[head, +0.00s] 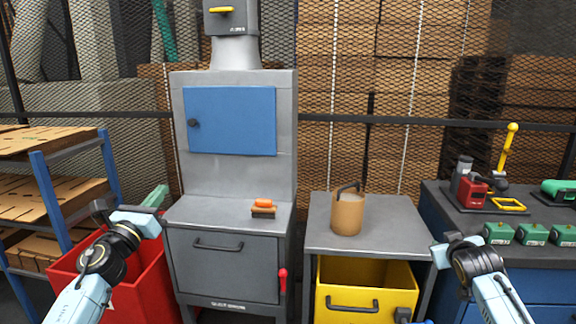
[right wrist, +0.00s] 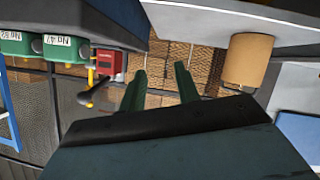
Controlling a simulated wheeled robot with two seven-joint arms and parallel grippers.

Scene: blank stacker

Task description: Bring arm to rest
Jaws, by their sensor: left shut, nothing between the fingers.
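My left gripper (head: 157,196) is at the left in the head view, in front of the grey cabinet's left edge and above the red bin. Its green fingers are together and hold nothing. My right arm comes in from the lower right, with its wrist in front of the gap between the small grey table and the blue workbench. In the right wrist view my right gripper (right wrist: 160,68) shows two green fingers standing apart, with nothing between them. Its fingers are hard to make out in the head view.
A grey cabinet (head: 232,180) with a blue door stands centre-left, an orange-handled brush (head: 263,205) on its ledge. A tan canister (head: 347,213) stands on the small table (head: 385,236) above a yellow bin (head: 345,285). The red bin (head: 150,287) and workbench (head: 447,205) flank them.

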